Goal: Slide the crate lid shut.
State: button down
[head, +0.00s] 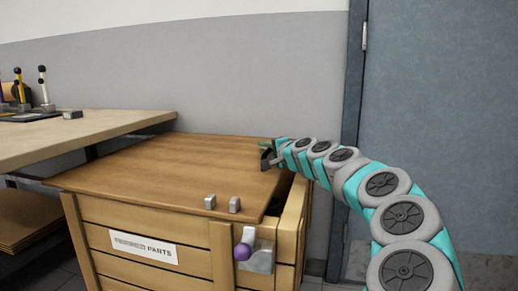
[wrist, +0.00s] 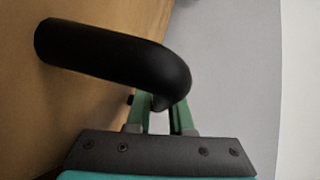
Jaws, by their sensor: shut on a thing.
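The wooden crate (head: 205,237) with a "PARTS" label stands in front of the wall. Its brown lid (head: 150,172) lies flat on top, shifted left so it overhangs the left side. A gap shows along the crate's right side. My gripper (head: 268,155) is at the lid's far right edge, partly hidden by my own arm. In the wrist view, a black curved handle (wrist: 115,60) is fixed to the lid's wood, and the green fingers of my gripper (wrist: 165,103) are shut on its bent end.
A latch with a purple knob (head: 243,252) sits on the crate's front right. Two small metal blocks (head: 222,203) are at the lid's front edge. A workbench (head: 80,133) stands close on the left, and a blue-grey door (head: 440,90) on the right.

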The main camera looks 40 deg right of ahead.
jog(key=s+d, duration=0.5)
jog(key=s, duration=0.1)
jog(key=shift+s+d, duration=0.15)
jog(key=shift+s, duration=0.15)
jog(key=c, duration=1.1)
grip_release()
jog(key=shift+s+d, duration=0.15)
jog(key=shift+s+a+r, duration=0.15)
jog(key=shift+s+a, duration=0.05)
jog(key=shift+s, duration=1.1)
jog(key=shift+s+a+r, duration=0.2)
jog(key=shift+s, duration=1.05)
jog(key=shift+s+a+r, duration=0.15)
jog(key=shift+s+a, duration=0.05)
jog(key=shift+s, duration=1.1)
